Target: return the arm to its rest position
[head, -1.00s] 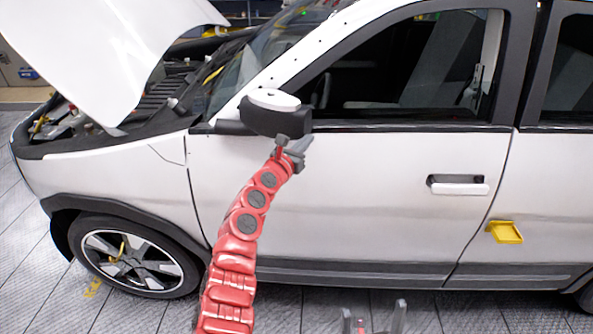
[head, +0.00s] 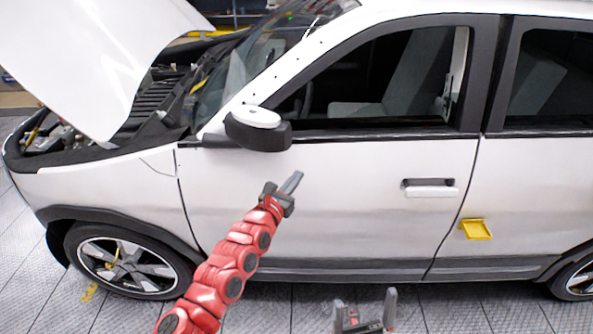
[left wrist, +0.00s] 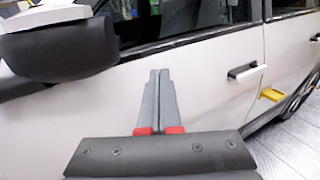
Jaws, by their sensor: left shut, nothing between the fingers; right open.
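My left arm is red and reaches up from the bottom of the head view. Its gripper (head: 291,184) is shut and empty, in front of the white car's front door (head: 340,200), below the side mirror (head: 258,128). In the left wrist view the left gripper's fingers (left wrist: 158,95) lie together with nothing between them. My right gripper (head: 364,312) is at the bottom edge of the head view, its two fingers apart and empty. The rest of the right arm is out of view.
The car's hood (head: 100,60) is raised at the left, over the engine bay. A door handle (head: 430,188) and a yellow part (head: 476,229) are to the right. The side mirror also shows close by in the left wrist view (left wrist: 65,45). Tiled floor (head: 270,310) lies in front.

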